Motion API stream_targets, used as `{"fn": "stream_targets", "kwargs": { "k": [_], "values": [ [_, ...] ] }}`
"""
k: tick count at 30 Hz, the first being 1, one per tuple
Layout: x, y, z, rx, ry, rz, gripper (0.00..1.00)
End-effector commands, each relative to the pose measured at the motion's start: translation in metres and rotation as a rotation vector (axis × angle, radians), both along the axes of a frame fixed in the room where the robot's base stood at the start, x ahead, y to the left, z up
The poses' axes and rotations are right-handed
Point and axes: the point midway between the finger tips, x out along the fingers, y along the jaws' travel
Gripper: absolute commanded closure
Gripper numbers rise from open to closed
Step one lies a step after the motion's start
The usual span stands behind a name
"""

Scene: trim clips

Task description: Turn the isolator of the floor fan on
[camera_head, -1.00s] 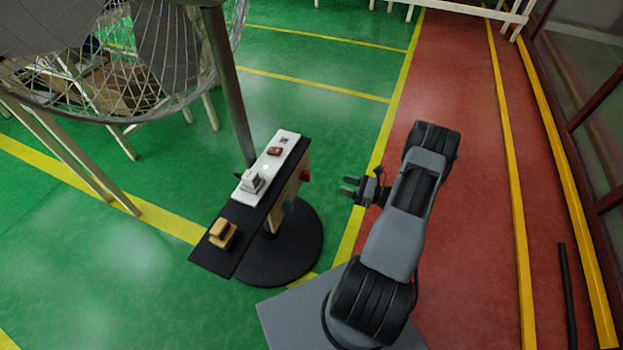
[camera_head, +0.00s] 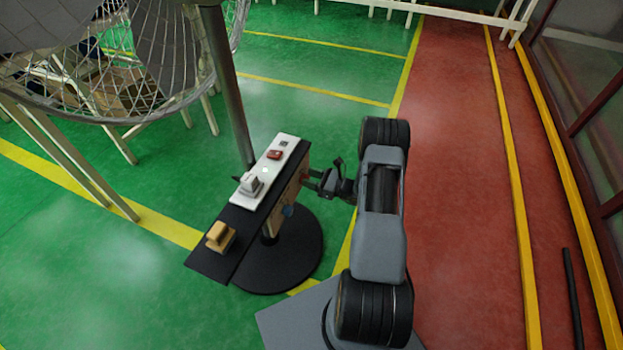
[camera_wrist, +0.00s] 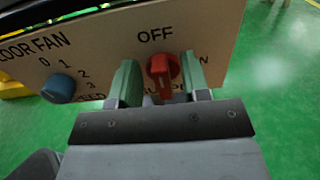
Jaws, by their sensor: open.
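The fan's control panel (camera_wrist: 105,40) fills the upper wrist view, with "FLOOR FAN" partly cut off at the left. The isolator is a red knob (camera_wrist: 163,72) under the word OFF; lettering to its right is partly hidden, with an N showing. Its grip ridge stands roughly upright, in line with OFF. My gripper (camera_wrist: 160,84) is open, with one green-padded finger on each side of the red knob. I cannot tell whether either finger touches it. In the head view my gripper (camera_head: 315,181) is at the panel's right face.
A blue speed knob (camera_wrist: 58,88) marked 0 to 3 is left of my gripper. In the head view, a black shelf (camera_head: 209,262) carries a yellow-tan block (camera_head: 220,236) and a white strip (camera_head: 250,197). The fan pole (camera_head: 228,90) rises behind; a round black base (camera_head: 300,262) is below.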

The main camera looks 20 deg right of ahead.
Motion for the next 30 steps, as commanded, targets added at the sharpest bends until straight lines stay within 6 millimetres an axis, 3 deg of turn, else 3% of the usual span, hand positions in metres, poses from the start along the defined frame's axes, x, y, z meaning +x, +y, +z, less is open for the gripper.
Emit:
{"fn": "stream_targets", "kwargs": {
  "k": [8,21,30],
  "values": [
    [0.0009,0.0008,0.0001,0.0,0.0,0.0,0.57],
    [0.0007,0.0008,0.0,0.0,0.0,0.0,0.99],
    [0.001,0.0004,0.0002,0.014,0.013,0.0,1.0]
  ]
}}
